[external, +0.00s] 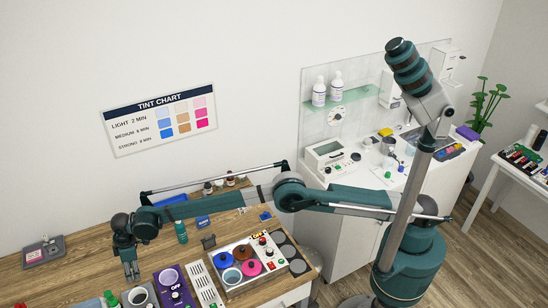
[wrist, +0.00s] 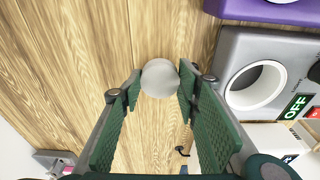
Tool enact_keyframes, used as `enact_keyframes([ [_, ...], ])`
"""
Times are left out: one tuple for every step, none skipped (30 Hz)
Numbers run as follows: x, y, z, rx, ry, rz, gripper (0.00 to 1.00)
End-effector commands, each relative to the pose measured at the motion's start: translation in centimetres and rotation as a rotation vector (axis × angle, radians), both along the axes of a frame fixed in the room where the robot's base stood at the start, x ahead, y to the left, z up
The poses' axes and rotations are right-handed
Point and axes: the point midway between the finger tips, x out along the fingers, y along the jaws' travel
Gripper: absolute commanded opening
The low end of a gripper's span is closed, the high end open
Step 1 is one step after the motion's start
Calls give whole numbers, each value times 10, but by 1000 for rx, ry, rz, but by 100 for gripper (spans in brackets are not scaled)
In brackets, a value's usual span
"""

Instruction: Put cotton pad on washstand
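A round whitish-grey piece, seemingly the cotton pad (wrist: 160,78), shows between my fingertips in the wrist view. My gripper (wrist: 160,84) has a green-padded finger on each side of it, with no clear gap at either edge, so it looks shut on it. In the external view my gripper (external: 131,280) points down low over the wooden table at the left; the pad cannot be made out there. The white washstand (external: 352,232) stands right of the table, with bottles and small items on top.
Right of the gripper are a grey device marked OFF (wrist: 236,45) and a purple block (wrist: 270,10). A white panel with coloured pots (external: 235,284) lies further right on the table. A grey tray (external: 44,252) sits at the far left. Bare wood lies between.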

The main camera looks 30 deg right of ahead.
Motion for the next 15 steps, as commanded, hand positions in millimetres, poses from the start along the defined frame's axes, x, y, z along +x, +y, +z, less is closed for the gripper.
enact_keyframes([
  [0,0,-6,0,0,0,28],
  [0,0,-9,0,0,0,28],
  [0,0,-12,0,0,0,28],
  [0,0,-13,0,0,0,28],
  [0,0,-14,0,0,0,28],
  [0,0,-15,0,0,0,28],
  [0,0,-15,0,0,0,28],
  [0,0,-15,0,0,0,28],
  [0,0,-15,0,0,0,28],
  [0,0,-15,0,0,0,28],
  [0,0,-15,0,0,0,28],
  [0,0,-15,0,0,0,28],
  [0,0,-15,0,0,0,28],
  [0,0,-15,0,0,0,28],
  [0,0,-16,0,0,0,28],
])
